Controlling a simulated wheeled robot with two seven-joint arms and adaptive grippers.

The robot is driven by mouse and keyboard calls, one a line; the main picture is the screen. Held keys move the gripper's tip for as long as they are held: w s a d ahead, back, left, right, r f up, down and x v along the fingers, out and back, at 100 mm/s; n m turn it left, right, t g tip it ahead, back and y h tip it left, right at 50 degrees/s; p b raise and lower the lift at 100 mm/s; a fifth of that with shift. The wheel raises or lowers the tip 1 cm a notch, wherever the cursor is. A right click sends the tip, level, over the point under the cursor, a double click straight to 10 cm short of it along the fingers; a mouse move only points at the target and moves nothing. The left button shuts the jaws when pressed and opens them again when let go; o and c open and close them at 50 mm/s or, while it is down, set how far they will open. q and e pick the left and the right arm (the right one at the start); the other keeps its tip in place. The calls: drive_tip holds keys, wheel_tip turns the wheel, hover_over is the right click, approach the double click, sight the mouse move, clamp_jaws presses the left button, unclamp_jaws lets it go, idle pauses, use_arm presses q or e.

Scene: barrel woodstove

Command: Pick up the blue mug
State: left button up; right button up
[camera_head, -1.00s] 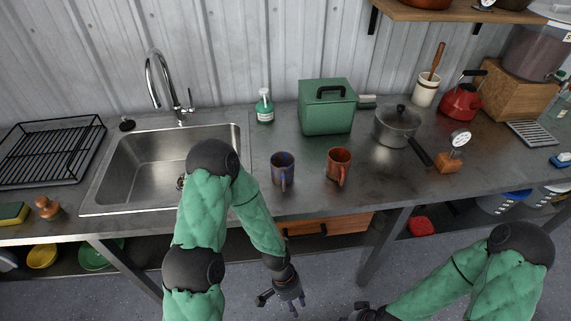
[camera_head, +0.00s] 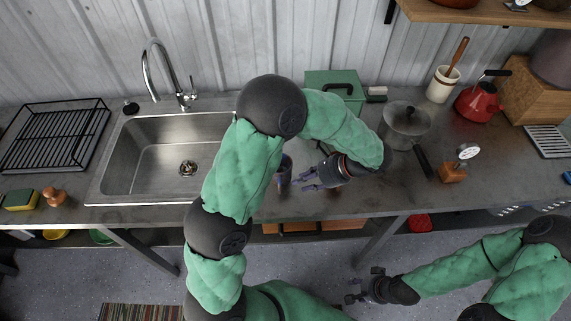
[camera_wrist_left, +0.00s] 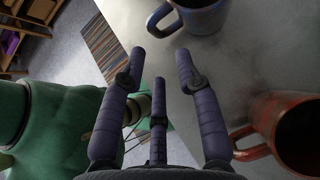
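The blue mug (camera_head: 284,172) stands on the metal counter, partly hidden behind my left arm in the head view. In the left wrist view the blue mug (camera_wrist_left: 205,14) is at the top, cut by the frame edge, with its handle toward the lower left. My left gripper (camera_head: 303,181) is to the right of the mug, its fingers pointing left toward it. The left wrist view shows these fingers (camera_wrist_left: 160,65) spread, with nothing between them and a gap to the mug. My right gripper (camera_head: 362,284) is open and empty, low over the floor in front of the counter.
A red mug (camera_wrist_left: 292,128) stands close to my left gripper's right side in the wrist view; my arm hides it in the head view. The sink (camera_head: 150,170) is left of the blue mug. A pot (camera_head: 405,125) and green box (camera_head: 335,82) stand behind.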

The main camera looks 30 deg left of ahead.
sight(281, 191)
use_arm(q)
drive_tip(key=x, duration=0.3)
drive_tip(key=b+x, duration=0.1)
drive_tip(key=x, duration=0.1)
drive_tip(key=shift+s+f, duration=0.1)
drive_tip(key=shift+s, duration=0.25)
drive_tip(key=shift+s+a+f, duration=0.1)
drive_tip(key=shift+s+a, duration=0.05)
drive_tip(key=shift+a, duration=0.05)
drive_tip(key=b+x, duration=0.1)
drive_tip(key=x, duration=0.3)
drive_tip(key=shift+s+a+f, duration=0.2)
drive_tip(key=shift+s, duration=0.05)
clamp_jaws()
use_arm(e)
drive_tip(key=shift+s+f, duration=0.15)
drive_tip(key=shift+f, duration=0.4)
drive_tip(key=shift+s+f, duration=0.15)
drive_tip(key=shift+f, duration=0.35)
